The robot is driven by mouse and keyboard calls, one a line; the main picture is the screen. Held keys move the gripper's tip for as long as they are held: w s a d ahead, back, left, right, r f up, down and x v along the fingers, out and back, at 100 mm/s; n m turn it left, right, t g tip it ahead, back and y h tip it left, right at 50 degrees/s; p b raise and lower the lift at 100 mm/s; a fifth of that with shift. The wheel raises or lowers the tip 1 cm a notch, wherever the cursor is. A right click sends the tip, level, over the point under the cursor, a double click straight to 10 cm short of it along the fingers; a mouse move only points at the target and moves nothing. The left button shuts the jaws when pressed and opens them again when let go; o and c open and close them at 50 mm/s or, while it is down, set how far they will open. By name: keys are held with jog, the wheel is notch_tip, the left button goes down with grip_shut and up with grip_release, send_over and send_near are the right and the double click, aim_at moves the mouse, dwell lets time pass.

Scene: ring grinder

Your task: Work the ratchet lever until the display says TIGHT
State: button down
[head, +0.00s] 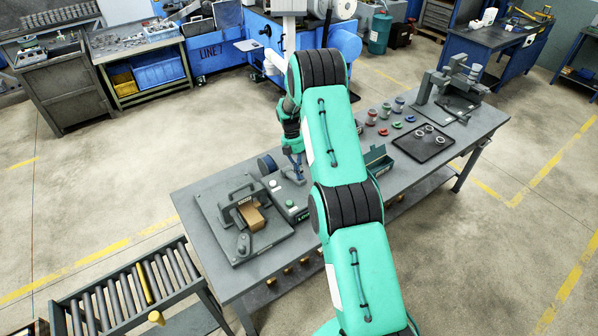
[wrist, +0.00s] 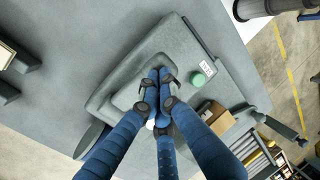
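A grey control box (head: 287,205) stands on the bench with a green button, a pale button and a small display (head: 303,216) on its front. The display's green letters are too small to read surely; TIGHT is not legible. The box also shows in the wrist view (wrist: 120,85), with its green button (wrist: 199,79). My gripper (wrist: 158,74) has its blue fingers drawn together over the box; contact is unclear.
Left of the box, a plate (head: 215,235) carries a dark-handled clamp fixture with a brown block (head: 251,215). To the right are a green bin (head: 379,165), jars, and a dark tray (head: 426,142) with rings. A roller conveyor (head: 125,295) stands at the front left.

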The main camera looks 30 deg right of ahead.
aim_at(302, 182)
jog(key=shift+f, duration=0.1)
dwell(0.3)
jog(key=shift+s+f+t+b, duration=0.65)
jog(key=shift+f+t+b, duration=0.35)
jog(key=shift+b, duration=0.65)
jog(key=shift+s+f+t+b, duration=0.3)
jog(key=shift+s+f+b, duration=0.15)
jog(key=shift+f+b, duration=0.35)
jog(key=shift+f, duration=0.1)
notch_tip(302, 182, up, 14)
jog(key=shift+r, duration=0.2)
jog(key=shift+w, duration=0.1)
dwell(1.0)
